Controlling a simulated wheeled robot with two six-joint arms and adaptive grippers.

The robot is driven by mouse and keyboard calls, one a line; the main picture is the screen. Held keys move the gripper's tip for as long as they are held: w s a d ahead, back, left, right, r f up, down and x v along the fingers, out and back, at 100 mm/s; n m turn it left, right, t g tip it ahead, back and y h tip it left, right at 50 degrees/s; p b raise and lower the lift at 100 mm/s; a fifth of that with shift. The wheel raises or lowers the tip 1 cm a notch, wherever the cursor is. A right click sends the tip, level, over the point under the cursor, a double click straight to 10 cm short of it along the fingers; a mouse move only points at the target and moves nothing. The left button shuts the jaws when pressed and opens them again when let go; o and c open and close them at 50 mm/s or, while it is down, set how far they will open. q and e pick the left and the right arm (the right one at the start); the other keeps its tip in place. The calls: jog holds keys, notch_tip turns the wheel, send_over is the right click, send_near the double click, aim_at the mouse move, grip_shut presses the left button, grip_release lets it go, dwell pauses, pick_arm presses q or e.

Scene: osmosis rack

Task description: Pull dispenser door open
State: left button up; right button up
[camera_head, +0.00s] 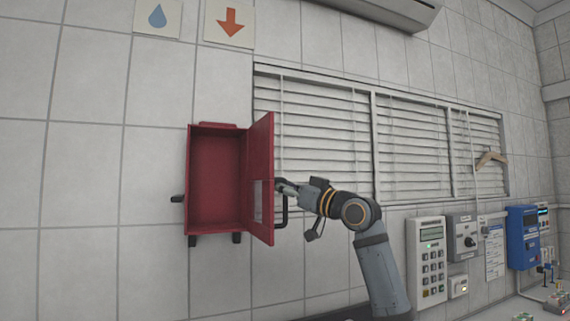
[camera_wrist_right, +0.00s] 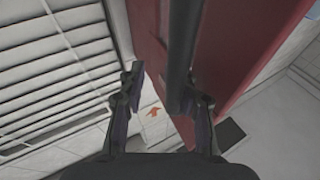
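The red dispenser (camera_head: 216,178) is fixed to the tiled wall in the head view. Its door (camera_head: 261,180) stands swung out at the right side, and the inside looks empty. A dark bar handle (camera_head: 284,212) is on the door's outer face. My right gripper (camera_head: 283,187) is beside that face, at the handle's upper part. In the right wrist view, the gripper (camera_wrist_right: 163,88) has its fingers apart. The handle (camera_wrist_right: 180,50) lies close to the right finger, with a clear gap to the left finger; contact is unclear. My left gripper is not in view.
Slatted shutters (camera_head: 325,137) cover the wall behind my right arm. A keypad panel (camera_head: 428,262) and a blue box (camera_head: 522,237) are on the wall at the lower right. The wall left of the dispenser is clear.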

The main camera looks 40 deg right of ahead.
jog(key=shift+t, duration=0.8)
jog(key=r, duration=0.2)
jog(key=s+r, duration=0.1)
jog(key=r, duration=0.2)
jog(key=s+r, duration=0.1)
jog(key=r, duration=0.2)
jog(key=shift+s+a+r, duration=0.1)
jog(key=shift+a, duration=0.3)
jog(key=shift+a+r, duration=0.15)
jog(key=shift+a, duration=0.1)
jog(key=shift+d, duration=0.1)
jog(key=f+g, duration=0.1)
jog(key=f, duration=0.1)
jog(key=w+f+g, duration=0.1)
jog(key=f, duration=0.2)
jog(key=w+a+f+g, duration=0.1)
jog(key=f, duration=0.1)
jog(key=shift+f+n+g, duration=0.35)
jog(key=shift+n+g, duration=0.05)
jog(key=s+d+f+b, duration=0.4)
jog(key=s+d+b, duration=0.2)
jog(key=d, duration=0.2)
jog(key=shift+d+f, duration=0.4)
